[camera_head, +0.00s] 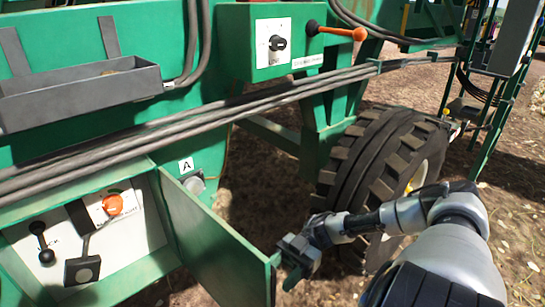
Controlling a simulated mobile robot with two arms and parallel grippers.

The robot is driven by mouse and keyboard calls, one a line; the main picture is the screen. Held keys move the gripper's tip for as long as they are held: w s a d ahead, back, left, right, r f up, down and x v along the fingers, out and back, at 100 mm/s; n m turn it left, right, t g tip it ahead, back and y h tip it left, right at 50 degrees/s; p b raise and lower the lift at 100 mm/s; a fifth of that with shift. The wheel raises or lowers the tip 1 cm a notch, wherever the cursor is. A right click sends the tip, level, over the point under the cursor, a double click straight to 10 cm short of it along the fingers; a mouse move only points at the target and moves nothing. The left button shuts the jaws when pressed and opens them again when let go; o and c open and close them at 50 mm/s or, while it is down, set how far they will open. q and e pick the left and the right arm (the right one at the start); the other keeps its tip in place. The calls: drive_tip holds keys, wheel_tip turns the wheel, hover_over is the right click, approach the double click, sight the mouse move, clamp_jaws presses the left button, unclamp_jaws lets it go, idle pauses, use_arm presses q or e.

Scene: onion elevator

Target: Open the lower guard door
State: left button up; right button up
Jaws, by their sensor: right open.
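The lower guard door (215,248) is a green panel, swung outward from the left-hand compartment (105,232). Its free edge points toward me. My right gripper (287,262) is open at the upper corner of that free edge; I cannot tell whether it touches the door. Inside the compartment, a white panel carries an orange knob (113,204), a black-knobbed lever (42,243) and a dark square-ended handle (82,269). My left gripper is out of view.
A large tyre (378,160) stands behind my right arm. Grey hoses (200,118) run above the compartment. A green box with a rotary switch (277,43) and an orange-handled lever (337,32) sits higher up. Bare soil lies at the lower right.

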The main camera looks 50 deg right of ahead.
drive_tip(key=d, duration=0.8)
drive_tip(key=shift+s, duration=0.1)
